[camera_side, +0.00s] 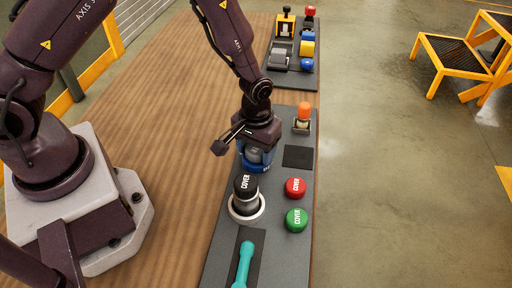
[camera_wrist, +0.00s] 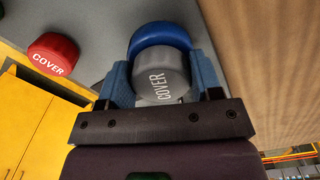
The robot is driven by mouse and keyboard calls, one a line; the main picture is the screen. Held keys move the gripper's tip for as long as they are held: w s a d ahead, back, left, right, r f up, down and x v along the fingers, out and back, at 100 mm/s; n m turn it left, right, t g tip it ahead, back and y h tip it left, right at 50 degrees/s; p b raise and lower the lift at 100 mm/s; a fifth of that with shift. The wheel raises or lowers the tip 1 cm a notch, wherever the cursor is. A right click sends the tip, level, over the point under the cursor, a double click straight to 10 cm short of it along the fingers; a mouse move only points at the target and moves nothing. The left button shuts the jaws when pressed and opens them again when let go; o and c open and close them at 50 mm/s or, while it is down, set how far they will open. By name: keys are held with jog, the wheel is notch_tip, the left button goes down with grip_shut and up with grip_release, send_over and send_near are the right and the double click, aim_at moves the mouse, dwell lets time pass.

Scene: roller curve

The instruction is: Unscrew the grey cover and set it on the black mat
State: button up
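The grey cover (camera_wrist: 161,78), marked COVER, sits between the fingers of my gripper (camera_wrist: 163,84) in the wrist view. The fingers appear to touch its two sides. A round blue part (camera_wrist: 160,36) shows right behind the cover; I cannot tell whether the two are joined. In the side view my gripper (camera_side: 256,153) points down over the grey panel, and the grey cover (camera_side: 255,155) is largely hidden between the fingers. The black mat (camera_side: 298,156), a flat dark square, lies bare just to the right of my gripper.
A black cover (camera_side: 245,184) tops a stand in front of my gripper. A red cover (camera_side: 295,187) and a green cover (camera_side: 297,220) lie to the right. An orange knob (camera_side: 304,110) stands behind the mat. A teal tool (camera_side: 244,264) lies at the panel's near end.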

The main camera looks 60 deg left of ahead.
jog(key=n, duration=0.6)
jog(key=shift+s+a+n, duration=0.1)
jog(key=shift+a+n, duration=0.05)
jog(key=shift+n, duration=0.65)
